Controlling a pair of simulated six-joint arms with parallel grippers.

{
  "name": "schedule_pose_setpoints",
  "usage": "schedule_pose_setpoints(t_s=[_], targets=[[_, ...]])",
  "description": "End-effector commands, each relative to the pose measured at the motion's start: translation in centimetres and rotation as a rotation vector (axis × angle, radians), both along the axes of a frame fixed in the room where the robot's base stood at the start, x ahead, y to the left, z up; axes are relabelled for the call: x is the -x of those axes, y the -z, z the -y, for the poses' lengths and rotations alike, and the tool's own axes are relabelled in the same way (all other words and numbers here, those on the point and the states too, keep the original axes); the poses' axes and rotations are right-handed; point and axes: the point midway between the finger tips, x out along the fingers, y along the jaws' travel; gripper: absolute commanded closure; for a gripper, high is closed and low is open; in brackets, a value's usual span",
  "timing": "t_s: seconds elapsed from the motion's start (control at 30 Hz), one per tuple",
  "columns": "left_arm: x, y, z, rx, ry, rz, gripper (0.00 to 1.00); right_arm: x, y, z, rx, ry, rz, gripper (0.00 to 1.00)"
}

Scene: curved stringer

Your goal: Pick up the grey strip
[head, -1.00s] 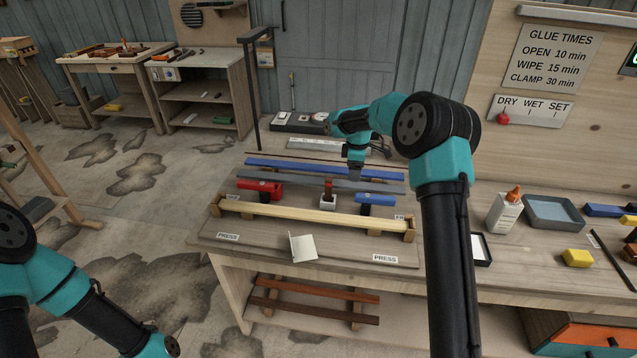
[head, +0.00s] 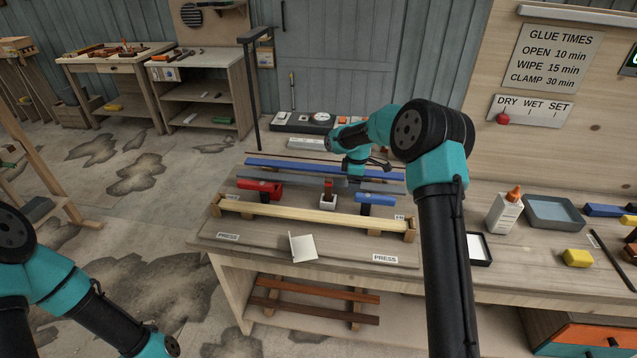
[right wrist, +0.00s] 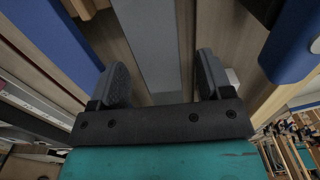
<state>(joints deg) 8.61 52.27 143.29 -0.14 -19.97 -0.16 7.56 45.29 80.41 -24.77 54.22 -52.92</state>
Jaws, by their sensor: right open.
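The grey strip (head: 300,180) lies across the bench, in front of a long blue strip and behind the red and blue clamps. My right gripper (head: 355,178) is low over the strip's right half, its fingers hardly visible in the head view. In the right wrist view, the grey strip (right wrist: 155,45) runs between the two dark fingers of my open right gripper (right wrist: 164,78), with a gap on each side. My left arm shows at the lower left of the head view, but its gripper is out of frame.
The blue strip (head: 270,164) lies just behind the grey one. A red clamp (head: 259,187), a small white pot (head: 328,202) and a blue clamp (head: 376,199) stand in front.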

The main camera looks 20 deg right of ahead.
Motion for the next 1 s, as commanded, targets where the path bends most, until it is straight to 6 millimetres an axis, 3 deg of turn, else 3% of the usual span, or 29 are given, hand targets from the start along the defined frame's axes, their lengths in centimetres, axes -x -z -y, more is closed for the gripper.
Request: schedule_pose_setpoints(t_s=[0.17,0.77,1.0], targets=[[0.00,0.00,0.00,0.000,0.000,0.000,0.57,-0.01,-0.03,-0.01,0.000,0.000,0.000,0.30],[0.00,0.00,0.00,0.000,0.000,0.000,0.57,-0.01,-0.04,0.00,0.000,0.000,0.000,0.86],[0.00,0.00,0.00,0.000,0.000,0.000,0.57,-0.03,-0.15,-0.01,0.000,0.000,0.001,0.87]])
